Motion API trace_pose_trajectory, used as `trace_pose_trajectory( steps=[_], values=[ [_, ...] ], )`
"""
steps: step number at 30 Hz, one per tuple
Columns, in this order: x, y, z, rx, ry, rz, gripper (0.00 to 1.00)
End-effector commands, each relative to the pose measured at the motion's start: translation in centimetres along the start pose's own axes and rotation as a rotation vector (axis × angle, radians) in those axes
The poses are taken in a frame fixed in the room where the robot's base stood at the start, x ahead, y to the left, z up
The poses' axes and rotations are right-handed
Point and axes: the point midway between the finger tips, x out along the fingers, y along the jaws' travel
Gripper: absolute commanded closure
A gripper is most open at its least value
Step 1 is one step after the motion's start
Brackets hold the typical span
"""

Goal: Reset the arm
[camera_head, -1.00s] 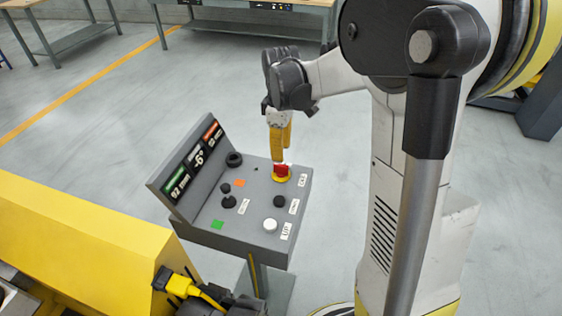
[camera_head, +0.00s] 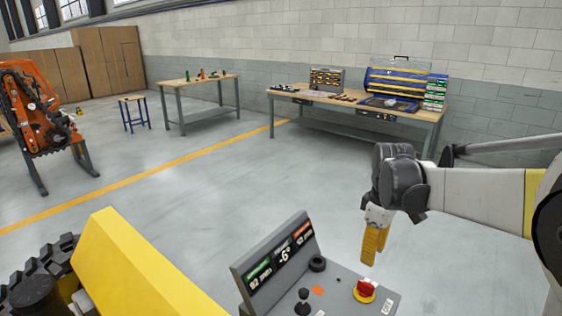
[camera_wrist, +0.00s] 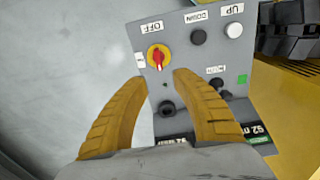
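My gripper (camera_head: 371,252) hangs above and behind the far right part of the grey control box (camera_head: 346,291), with its yellow fingers pointing down. In the wrist view my gripper (camera_wrist: 159,76) has its fingers apart with nothing between them. The red rotary knob on a yellow ring (camera_head: 365,290) stands on the box near the OFF label. It also shows in the wrist view, the red knob (camera_wrist: 158,57) lying just beyond the fingertips and clear of them. My arm reaches in from the right.
A yellow machine body (camera_head: 140,270) stands left of the box. A long workbench (camera_head: 440,114) with tools, a smaller table (camera_head: 200,80), a blue stool (camera_head: 133,113) and an orange machine (camera_head: 33,110) stand farther back. Open grey floor lies between.

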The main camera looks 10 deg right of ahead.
Motion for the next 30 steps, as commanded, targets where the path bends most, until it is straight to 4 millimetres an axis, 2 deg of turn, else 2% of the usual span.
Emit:
trace_pose_trajectory(
  steps=[5,9,15,18,24,30],
  values=[
    [-2.6,-4.5,0.7,0.140,0.078,0.087,0.68],
    [-4.1,-9.0,1.7,0.308,0.193,0.165,0.68],
    [-4.2,-14.7,3.5,0.535,0.384,0.224,0.68],
    [-3.6,-16.7,4.2,0.623,0.467,0.229,0.68],
    [-2.8,-18.5,4.8,0.721,0.563,0.224,0.68],
    [-2.7,-18.7,4.8,0.735,0.575,0.222,0.68]
  ],
)
